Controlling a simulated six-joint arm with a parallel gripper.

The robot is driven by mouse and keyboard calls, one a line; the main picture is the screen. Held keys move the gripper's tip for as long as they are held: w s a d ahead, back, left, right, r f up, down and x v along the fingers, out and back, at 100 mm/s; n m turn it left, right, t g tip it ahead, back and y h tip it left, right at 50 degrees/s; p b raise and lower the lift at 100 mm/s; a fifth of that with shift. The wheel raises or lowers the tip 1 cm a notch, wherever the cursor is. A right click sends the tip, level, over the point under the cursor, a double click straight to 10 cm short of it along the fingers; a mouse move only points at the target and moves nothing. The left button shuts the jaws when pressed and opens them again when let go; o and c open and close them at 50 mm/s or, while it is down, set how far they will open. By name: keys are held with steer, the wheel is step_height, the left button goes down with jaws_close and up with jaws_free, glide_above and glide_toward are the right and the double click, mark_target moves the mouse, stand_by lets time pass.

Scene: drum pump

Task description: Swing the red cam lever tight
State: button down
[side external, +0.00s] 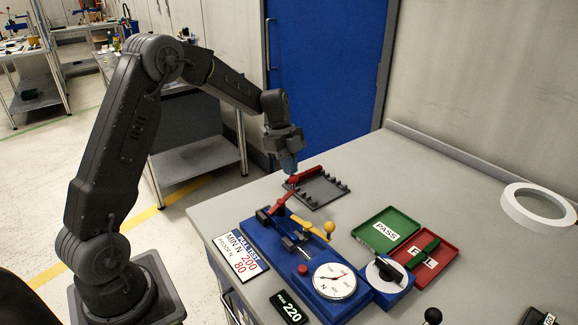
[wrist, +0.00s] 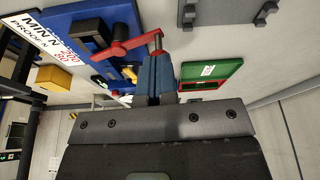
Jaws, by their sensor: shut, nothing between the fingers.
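The red cam lever (side external: 281,204) stands on the blue pull-test fixture (side external: 262,236), its arm reaching up and back toward the dark rack. Whether the fingertips touch the lever, I cannot tell.
The fixture carries a yellow ball-ended lever (side external: 328,228) and a round dial gauge (side external: 335,281). A dark slotted rack (side external: 326,194) lies behind. A green PASS tray (side external: 386,230) and a red tray (side external: 440,250) sit to the right. A white ring (side external: 540,206) is farther right.

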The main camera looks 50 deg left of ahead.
steer(key=shift+d+f+m, duration=0.1)
steer(key=shift+d+m, duration=0.05)
steer(key=shift+m, duration=0.15)
stand_by(0.4)
steer(key=shift+w+d, duration=0.3)
steer(key=shift+d, duration=0.1)
stand_by(4.5)
stand_by(0.9)
steer(key=a+r, duration=0.7)
steer(key=r, duration=0.3)
steer(key=shift+s+r, duration=0.3)
steer(key=shift+s, duration=0.15)
steer(key=shift+d, duration=0.1)
